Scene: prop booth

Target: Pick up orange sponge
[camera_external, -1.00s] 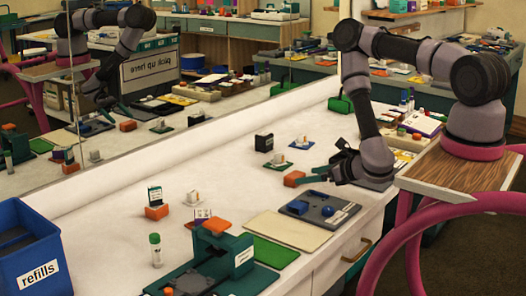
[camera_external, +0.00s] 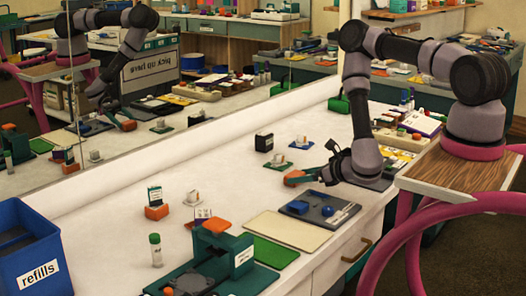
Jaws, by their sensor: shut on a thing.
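The orange sponge (camera_external: 294,174) is a small block on the white counter, right of the middle in the external view. My gripper (camera_external: 293,179) has come in from the right, low over the counter. I cannot tell whether the sponge still touches the counter.
A dark tray (camera_external: 336,217) with blue items lies close in front of my gripper. A black box (camera_external: 264,142) and small items on green mats stand behind. A mirror lines the back.

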